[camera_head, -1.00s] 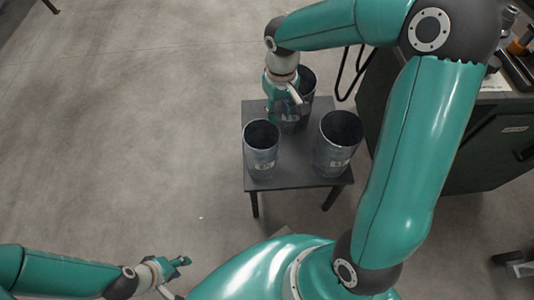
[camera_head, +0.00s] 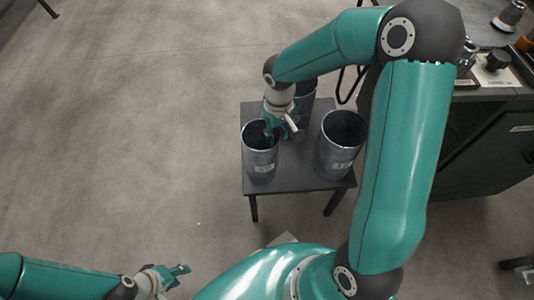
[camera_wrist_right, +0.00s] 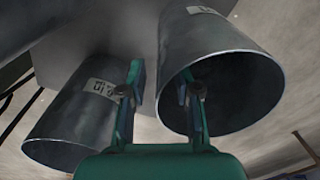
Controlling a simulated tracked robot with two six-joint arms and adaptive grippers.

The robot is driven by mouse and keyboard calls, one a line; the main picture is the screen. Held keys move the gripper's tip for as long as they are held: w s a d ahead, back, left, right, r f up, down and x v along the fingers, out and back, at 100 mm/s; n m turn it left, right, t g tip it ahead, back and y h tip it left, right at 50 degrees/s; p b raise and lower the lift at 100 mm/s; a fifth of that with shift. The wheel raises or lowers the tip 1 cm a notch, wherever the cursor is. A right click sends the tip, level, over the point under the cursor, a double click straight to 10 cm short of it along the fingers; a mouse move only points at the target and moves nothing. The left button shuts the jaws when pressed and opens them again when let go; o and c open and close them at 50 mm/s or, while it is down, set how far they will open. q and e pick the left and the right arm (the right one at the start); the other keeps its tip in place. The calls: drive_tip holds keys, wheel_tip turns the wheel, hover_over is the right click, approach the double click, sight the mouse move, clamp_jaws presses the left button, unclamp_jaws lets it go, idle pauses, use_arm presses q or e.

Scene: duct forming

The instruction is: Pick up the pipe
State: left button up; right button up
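Three dark metal pipes stand upright on a small dark table (camera_head: 293,178): a front-left pipe (camera_head: 261,167), a front-right pipe (camera_head: 335,160) and a back pipe (camera_head: 304,101) partly hidden by my right arm. My right gripper (camera_head: 279,130) is at the right rim of the front-left pipe. In the right wrist view my right gripper (camera_wrist_right: 165,95) is open, with one finger over a pipe's mouth (camera_wrist_right: 235,95) and the other outside its wall. Another pipe (camera_wrist_right: 75,120) is to the left there. My left gripper (camera_head: 180,270) is low at the left, away from the table; its opening is unclear.
A dark cabinet or workbench (camera_head: 475,150) with items on top stands right of the table. A black cable (camera_head: 350,85) hangs behind the table. The floor (camera_head: 120,130) left of the table is clear.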

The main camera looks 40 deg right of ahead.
clamp_jaws()
drive_tip(key=shift+r, duration=0.15)
idle(0.4)
